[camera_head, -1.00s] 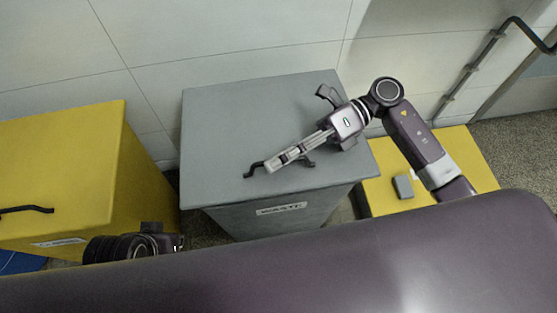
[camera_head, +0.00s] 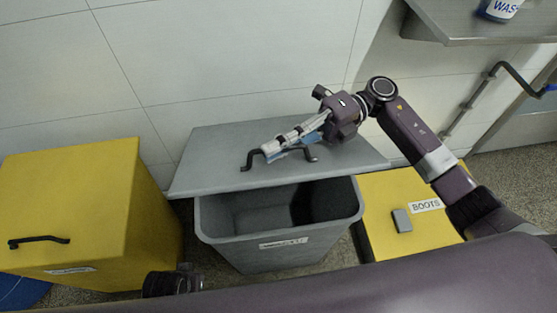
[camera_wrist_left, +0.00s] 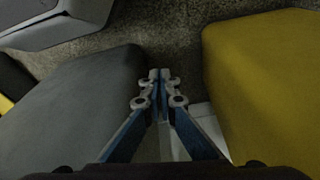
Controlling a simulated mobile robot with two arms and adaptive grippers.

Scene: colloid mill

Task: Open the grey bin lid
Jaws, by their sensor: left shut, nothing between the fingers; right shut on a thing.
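The grey bin (camera_head: 270,248) stands in the middle of the head view, with a white label on its front. Its grey lid (camera_head: 215,160) is raised and tilted back, with its front edge up off the rim. The inside of the bin shows and looks empty. A dark handle (camera_head: 247,160) is on the lid. My right gripper (camera_head: 262,150) is shut on the lid handle. My left gripper shows in the left wrist view (camera_wrist_left: 160,78), shut and empty, low between the grey bin's side and a yellow box. In the head view only part of the left wrist shows.
A yellow bin (camera_head: 75,200) with a dark handle stands to the left. A yellow box labelled BOOTS (camera_head: 380,215) stands to the right, with a small grey block (camera_head: 402,220) on it. A metal shelf (camera_head: 470,25) with a cup is at upper right. The wall is close behind.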

